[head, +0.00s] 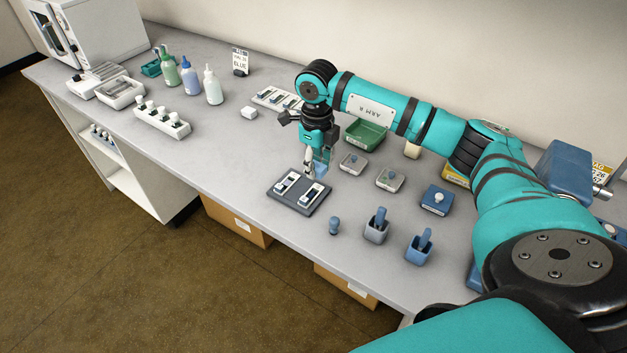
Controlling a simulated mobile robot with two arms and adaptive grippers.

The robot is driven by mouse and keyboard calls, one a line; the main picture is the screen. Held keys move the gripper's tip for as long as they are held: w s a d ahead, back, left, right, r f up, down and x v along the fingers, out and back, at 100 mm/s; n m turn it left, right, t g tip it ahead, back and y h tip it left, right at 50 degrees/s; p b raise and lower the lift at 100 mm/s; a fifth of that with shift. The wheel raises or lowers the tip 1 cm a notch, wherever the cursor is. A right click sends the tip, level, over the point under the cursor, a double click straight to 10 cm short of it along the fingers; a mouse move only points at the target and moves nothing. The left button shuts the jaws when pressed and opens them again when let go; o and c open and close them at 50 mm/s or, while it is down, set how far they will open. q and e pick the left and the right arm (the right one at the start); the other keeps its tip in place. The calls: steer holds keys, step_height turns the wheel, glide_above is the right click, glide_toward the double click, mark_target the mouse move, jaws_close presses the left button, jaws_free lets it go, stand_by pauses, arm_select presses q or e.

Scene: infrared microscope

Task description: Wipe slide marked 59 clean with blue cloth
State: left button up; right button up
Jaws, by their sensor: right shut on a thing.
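A dark tray (323,207) lies on the bench with two white slide pieces on it, a left one (288,183) and a right one (312,193). Their markings are too small to read, so I cannot tell which is 59. My right gripper (316,164) points down just above the tray's back right edge. It is shut on a light blue cloth (321,171), which hangs close to the far end of the right slide. I cannot tell whether the cloth touches it. My left gripper is out of view.
A green bin (367,133) and small lidded dishes (389,180) stand behind and right of the tray. Bottles (213,88) stand at the back left.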

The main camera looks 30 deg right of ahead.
mark_target(312, 195)
steer(key=shift+f, duration=0.15)
steer(key=shift+s+a+f+b, duration=0.1)
steer(key=shift+a+f+b, duration=0.05)
steer(key=shift+f+b, duration=0.6)
steer(key=shift+s+a+f+b, duration=0.1)
steer(key=shift+a+f+b, duration=0.1)
steer(key=shift+f+b, duration=0.55)
steer(key=shift+a+f+b, duration=0.15)
steer(key=shift+f+b, duration=0.2)
steer(key=shift+f, duration=0.7)
steer(key=shift+f+b, duration=0.3)
steer(key=shift+f, duration=0.1)
steer(key=shift+w+d, duration=0.2)
steer(key=shift+d, duration=0.3)
steer(key=shift+s+a, duration=0.2)
steer(key=shift+a, duration=0.25)
steer(key=shift+s+a, duration=0.2)
steer(key=shift+a, duration=0.35)
steer(key=shift+s+f, duration=0.1)
